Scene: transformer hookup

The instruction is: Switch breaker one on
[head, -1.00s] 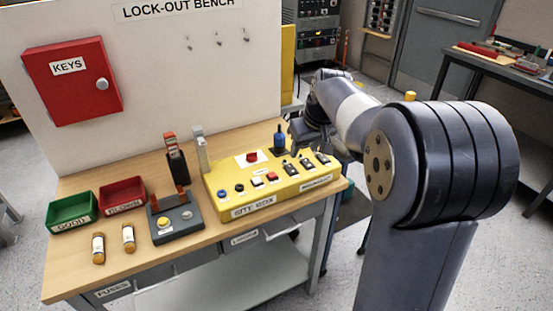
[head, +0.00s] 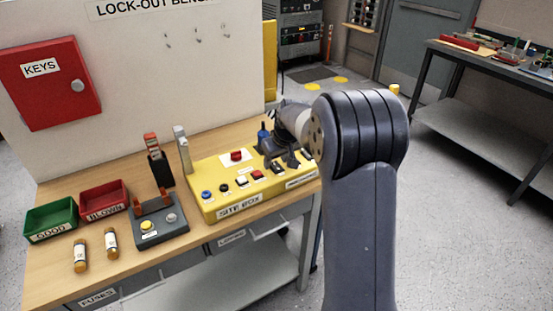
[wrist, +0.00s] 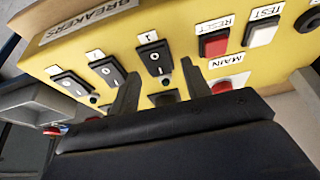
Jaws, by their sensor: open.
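The yellow test box (head: 225,203) sits at the bench's right end. In the wrist view, breaker one (wrist: 153,58) is a black rocker marked I and O, under an upside-down "1". Breaker two (wrist: 107,73) and breaker three (wrist: 70,84) stand to its left. I cannot tell which side of breaker one is pressed in. My gripper (wrist: 160,72) is open and empty, its fingers either side of breaker one's lower part in that view; contact cannot be told. In the head view my gripper (head: 284,157) hovers over the box's right part, partly hiding the breakers.
The red reset button (wrist: 214,43), white test button (wrist: 262,32) and red main control (wrist: 226,84) lie right of breaker one in the wrist view. A blue object (head: 263,138) stands behind the box. A grey fuse block (head: 160,222) is at its left.

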